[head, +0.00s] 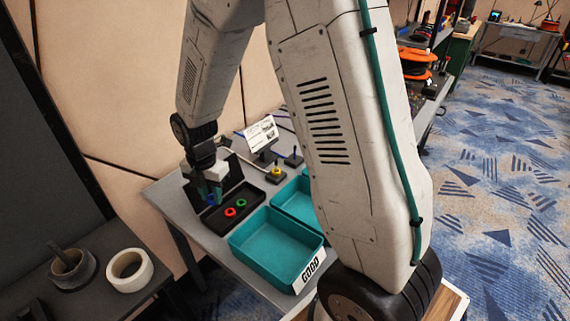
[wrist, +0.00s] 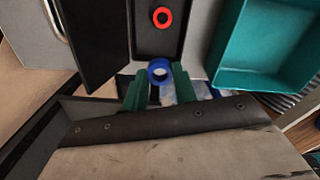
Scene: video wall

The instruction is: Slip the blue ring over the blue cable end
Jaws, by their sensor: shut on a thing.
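My gripper (head: 208,190) is shut on the blue ring (wrist: 160,71), which sits between the green fingertips in the wrist view. In the head view the blue ring (head: 211,198) shows just at the fingertips, above the black tray (head: 220,219). Whether it touches the tray I cannot tell. A small stand with a blue top (head: 294,155) stands on the table near the white sign, right of the gripper; it may be the blue cable end. A similar stand with a yellow top (head: 276,172) is closer to the tray.
A red ring (head: 230,212) and a green ring (head: 241,203) lie in the black tray. A teal bin (head: 270,245) stands in front, with a second teal bin (head: 292,200) behind it. A white sign (head: 261,134) stands at the back.

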